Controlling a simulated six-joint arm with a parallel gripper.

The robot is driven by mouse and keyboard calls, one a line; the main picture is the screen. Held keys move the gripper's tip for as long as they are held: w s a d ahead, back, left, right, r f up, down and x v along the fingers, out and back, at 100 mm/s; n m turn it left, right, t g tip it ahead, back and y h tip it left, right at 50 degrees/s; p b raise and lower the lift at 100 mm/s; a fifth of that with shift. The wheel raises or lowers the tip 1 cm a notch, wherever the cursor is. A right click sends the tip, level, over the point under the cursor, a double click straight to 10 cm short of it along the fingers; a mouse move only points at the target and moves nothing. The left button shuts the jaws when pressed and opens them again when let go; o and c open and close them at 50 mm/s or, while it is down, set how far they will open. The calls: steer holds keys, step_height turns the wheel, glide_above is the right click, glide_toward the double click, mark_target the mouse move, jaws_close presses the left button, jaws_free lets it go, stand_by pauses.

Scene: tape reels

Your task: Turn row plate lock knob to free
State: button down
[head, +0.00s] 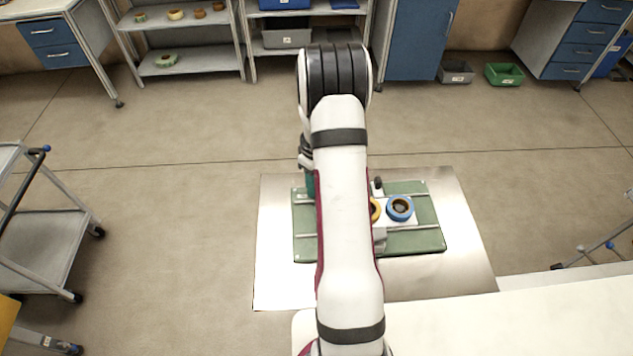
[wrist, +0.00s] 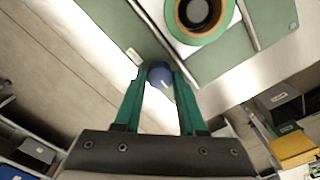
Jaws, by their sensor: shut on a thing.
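The blue lock knob (wrist: 160,76) shows in the wrist view with a small light mark on its side. My gripper (wrist: 159,80) has two long green fingers, shut on the knob with one finger on each side. In the head view only a teal part of my gripper (head: 309,184) shows, left of my arm. The knob is hidden there. A white row plate (wrist: 234,22) carries a green-rimmed reel with an orange inner ring and dark centre (wrist: 199,14), just beyond the knob in the wrist view. I cannot tell how far the knob is turned.
A green board (head: 425,228) with rails lies on a shiny metal sheet (head: 275,270). A blue reel (head: 400,208), part of a yellow reel (head: 375,211) and a dark upright peg (head: 377,185) stand right of my arm. My arm hides the board's middle.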

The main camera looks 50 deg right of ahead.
steer(key=shift+c, duration=2.4)
jaws_free()
steer(key=shift+r, duration=0.1)
step_height(320, 180, up, 16)
